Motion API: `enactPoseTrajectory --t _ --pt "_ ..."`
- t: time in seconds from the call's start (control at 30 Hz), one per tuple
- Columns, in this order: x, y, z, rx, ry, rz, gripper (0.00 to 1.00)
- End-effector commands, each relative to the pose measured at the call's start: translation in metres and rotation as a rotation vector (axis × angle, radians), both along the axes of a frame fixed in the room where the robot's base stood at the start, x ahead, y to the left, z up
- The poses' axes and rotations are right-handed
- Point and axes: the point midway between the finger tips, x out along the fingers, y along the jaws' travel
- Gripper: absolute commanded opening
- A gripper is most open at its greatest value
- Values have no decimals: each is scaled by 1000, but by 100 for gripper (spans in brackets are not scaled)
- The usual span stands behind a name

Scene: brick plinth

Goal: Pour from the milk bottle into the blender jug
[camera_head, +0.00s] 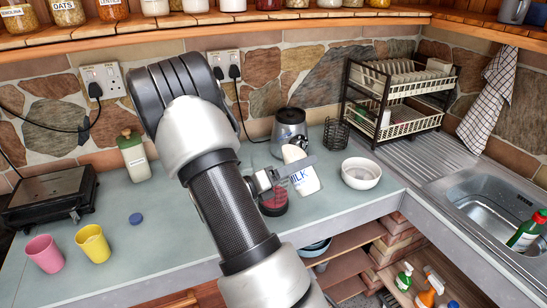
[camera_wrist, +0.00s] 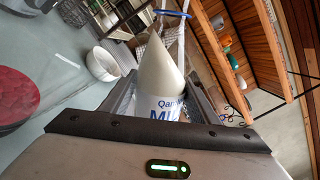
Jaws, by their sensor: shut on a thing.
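The milk bottle (camera_head: 301,172) is white with a blue-lettered label, and its top leans to the left in the head view. My gripper (camera_head: 282,174) is shut around its body, above the counter. In the wrist view the bottle (camera_wrist: 160,75) stands between the fingers, its label partly hidden by my gripper. A round vessel with dark red inside or on top (camera_head: 273,203) stands just below and left of the bottle, partly hidden by my gripper; it may be the blender jug. A grey jug-like vessel with a dark top (camera_head: 289,130) stands behind. No milk stream shows.
A white bowl (camera_head: 361,173) is right of the bottle. A dish rack (camera_head: 400,97) and sink (camera_head: 492,205) are further right. A blue cap (camera_head: 136,218), pink cup (camera_head: 45,253), yellow cup (camera_head: 93,243) and green-capped bottle (camera_head: 133,157) are left.

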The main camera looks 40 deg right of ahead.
Motion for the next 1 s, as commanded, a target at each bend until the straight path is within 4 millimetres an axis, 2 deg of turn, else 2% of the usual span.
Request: enactPoseTrajectory --t 0.8,1.0 --pt "-5 0 -18 2 89 -1 10" --pt "-6 0 -16 4 111 -1 10"
